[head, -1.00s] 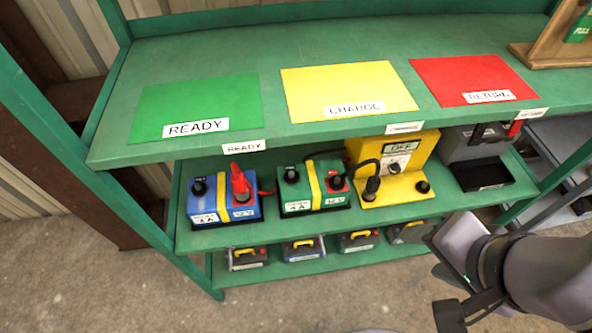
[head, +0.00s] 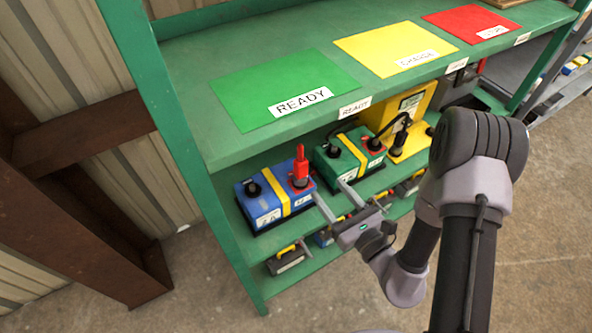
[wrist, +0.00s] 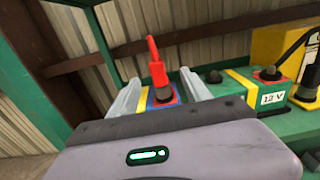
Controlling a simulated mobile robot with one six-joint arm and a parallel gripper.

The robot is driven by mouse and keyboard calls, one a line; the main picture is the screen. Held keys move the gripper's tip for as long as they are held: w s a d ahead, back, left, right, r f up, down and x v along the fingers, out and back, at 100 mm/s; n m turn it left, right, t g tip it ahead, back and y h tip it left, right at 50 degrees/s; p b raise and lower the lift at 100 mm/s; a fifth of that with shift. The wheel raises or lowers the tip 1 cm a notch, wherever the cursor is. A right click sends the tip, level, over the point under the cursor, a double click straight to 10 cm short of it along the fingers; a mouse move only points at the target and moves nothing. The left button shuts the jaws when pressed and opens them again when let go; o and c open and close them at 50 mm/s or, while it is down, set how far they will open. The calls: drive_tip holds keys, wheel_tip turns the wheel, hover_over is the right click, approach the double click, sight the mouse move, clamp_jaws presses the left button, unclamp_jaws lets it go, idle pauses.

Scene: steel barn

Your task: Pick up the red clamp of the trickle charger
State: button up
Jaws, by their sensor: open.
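The red clamp (head: 300,170) stands upright at the right, red-ringed terminal of the blue battery (head: 262,208) on the middle shelf. My gripper (head: 329,188) is open and empty in front of the shelf, to the right of the clamp in the head view, fingers pointing at the batteries. In the wrist view the red clamp (wrist: 157,66) appears between the two spread fingers and beyond them, with no contact visible. The yellow trickle charger (head: 408,108) stands farther right on the same shelf, partly hidden by the upper shelf and my arm.
A green battery (head: 350,158) stands between the blue battery and the charger. A black clamp (head: 401,135) with a cable is at the charger. The upper green shelf (head: 200,75) overhangs the batteries. A green post (head: 182,150) stands at left. More batteries sit on the bottom shelf.

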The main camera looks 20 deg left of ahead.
sight(303, 168)
drive_tip(key=x, duration=0.7)
drive_tip(key=shift+w+a, duration=0.1)
drive_tip(key=shift+a, duration=0.15)
drive_tip(key=a, duration=0.1)
drive_tip(key=w+a+b, duration=0.1)
drive_tip(key=w+a+f, duration=0.1)
drive_tip(key=a, duration=0.1)
drive_tip(key=shift+w+b, duration=0.1)
drive_tip(key=shift+b, duration=0.3)
drive_tip(key=shift+w+a, duration=0.25)
drive_tip(key=shift+w, duration=0.05)
clamp_jaws()
